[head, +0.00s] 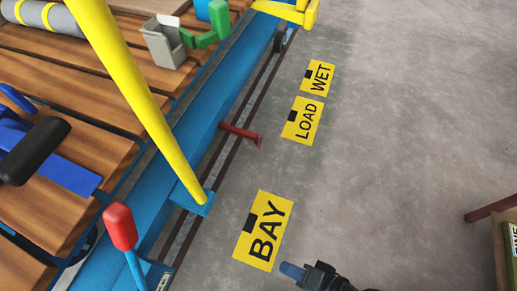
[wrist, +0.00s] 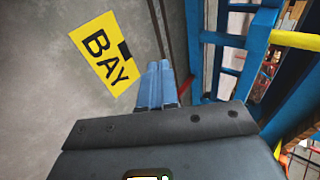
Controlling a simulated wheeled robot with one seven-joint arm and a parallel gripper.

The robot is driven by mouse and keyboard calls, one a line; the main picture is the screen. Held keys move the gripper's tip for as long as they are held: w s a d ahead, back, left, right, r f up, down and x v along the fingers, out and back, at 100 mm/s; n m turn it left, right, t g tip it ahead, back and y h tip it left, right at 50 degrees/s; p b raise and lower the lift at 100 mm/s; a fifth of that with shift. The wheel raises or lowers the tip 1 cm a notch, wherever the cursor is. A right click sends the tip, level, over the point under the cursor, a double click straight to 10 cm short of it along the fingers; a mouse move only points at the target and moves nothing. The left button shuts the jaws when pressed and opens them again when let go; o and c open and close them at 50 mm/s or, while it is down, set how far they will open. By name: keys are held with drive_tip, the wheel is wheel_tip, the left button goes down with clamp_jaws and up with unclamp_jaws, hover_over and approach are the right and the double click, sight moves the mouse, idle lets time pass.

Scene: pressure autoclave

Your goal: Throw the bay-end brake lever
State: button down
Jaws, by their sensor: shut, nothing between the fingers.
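A lever with a red grip (head: 120,227) and a blue shaft stands at the lower left of the head view, by the blue frame at the BAY end. I take it for the bay-end brake lever. My gripper (head: 291,271) is at the bottom of the head view, right of the lever and apart from it, just beyond the yellow BAY plate (head: 263,231). In the wrist view, my blue fingers (wrist: 155,84) are together and empty, beside the BAY plate (wrist: 103,53). I cannot make out the lever grip in the wrist view.
A blue-framed wooden deck (head: 88,90) fills the left, with a slanting yellow post (head: 130,80). A short red bar (head: 240,134) juts out from the frame's side.

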drive_tip(key=w+a+r+n+g+y+p, duration=0.1)
drive_tip(key=w+a+r+g+y+p, duration=0.35)
drive_tip(key=w+a+r+y, duration=0.6)
drive_tip(key=w+r+n+g+p, duration=0.1)
drive_tip(key=w+r+n+g, duration=0.1)
drive_tip(key=r+g, duration=0.2)
drive_tip(key=w+r+n+g+y+p, duration=0.1)
drive_tip(key=w+r+n+g, duration=0.1)
drive_tip(key=r, duration=0.9)
drive_tip(key=shift+a+r+n+g, duration=0.2)
drive_tip(key=shift+a+n+g, duration=0.25)
drive_tip(key=shift+g, duration=0.7)
approach(126, 206)
drive_tip(key=w+a+f, duration=0.1)
drive_tip(key=a, duration=0.4)
drive_tip(key=shift+s+a+r+p, duration=0.2)
drive_tip(key=shift+s+r+p, duration=0.25)
drive_tip(key=shift+s, duration=0.35)
drive_tip(key=shift+s+a+r, duration=0.25)
drive_tip(key=shift+s, duration=0.25)
